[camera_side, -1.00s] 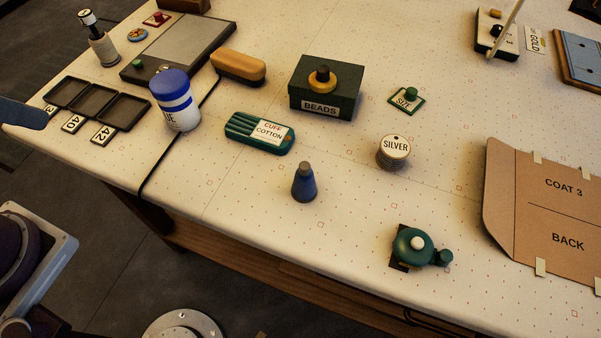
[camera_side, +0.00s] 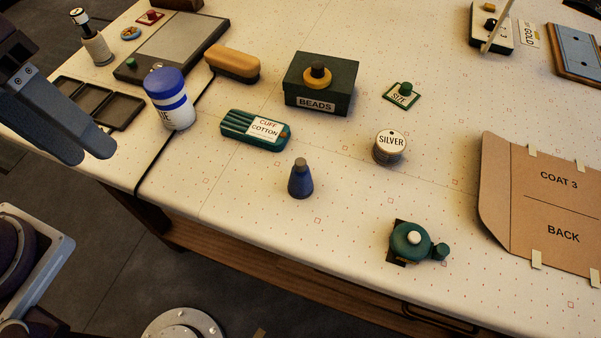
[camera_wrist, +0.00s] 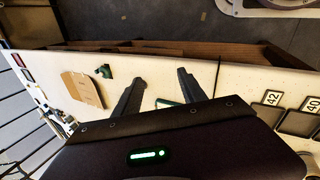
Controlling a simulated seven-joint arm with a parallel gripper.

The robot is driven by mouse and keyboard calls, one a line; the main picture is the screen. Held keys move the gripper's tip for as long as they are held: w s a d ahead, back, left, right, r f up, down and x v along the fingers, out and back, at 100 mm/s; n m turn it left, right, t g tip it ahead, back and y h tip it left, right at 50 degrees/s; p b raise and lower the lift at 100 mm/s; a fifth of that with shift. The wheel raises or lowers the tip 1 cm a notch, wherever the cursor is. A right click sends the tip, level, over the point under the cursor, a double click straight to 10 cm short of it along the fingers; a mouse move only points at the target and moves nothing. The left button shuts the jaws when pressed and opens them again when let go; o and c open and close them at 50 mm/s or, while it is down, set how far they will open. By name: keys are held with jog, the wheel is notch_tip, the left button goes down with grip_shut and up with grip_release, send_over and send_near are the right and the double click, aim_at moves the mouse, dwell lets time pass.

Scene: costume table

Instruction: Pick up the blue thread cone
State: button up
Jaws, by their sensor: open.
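The blue thread cone (camera_side: 300,183) stands upright on the table in the side view, with a grey top. It is near the front edge, between the cuff cotton tray and the green tape measure. My gripper (camera_side: 92,152) is at the far left of the side view, above the table's left corner and well away from the cone. In the wrist view my gripper's two fingers (camera_wrist: 161,77) are spread apart with nothing between them. I cannot make out the cone in the wrist view.
The cuff cotton tray (camera_side: 256,129) lies behind and left of the cone. A silver tin (camera_side: 390,148), green tape measure (camera_side: 414,240) and beads box (camera_side: 321,84) stand around it. A blue-and-white bottle (camera_side: 169,99) stands between gripper and cone. Table beside the cone is clear.

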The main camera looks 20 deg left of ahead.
jog(key=w+d+n+g+h, duration=0.4)
jog(key=d+n+h, duration=0.1)
jog(key=d, duration=0.5)
jog(key=n+t+h, duration=0.4)
jog(key=n, duration=0.7)
send_near(306, 169)
jog(key=x, duration=0.3)
jog(key=r+x, duration=0.1)
jog(key=x, duration=0.1)
jog(key=shift+w+d+f, duration=0.1)
jog(key=shift+w+d, duration=0.2)
jog(key=shift+d, duration=0.05)
jog(key=shift+y, duration=0.3)
jog(key=x, duration=0.6)
jog(key=shift+s+d+f, duration=0.25)
jog(key=shift+s+f, duration=0.05)
jog(key=shift+f, duration=0.15)
grip_shut()
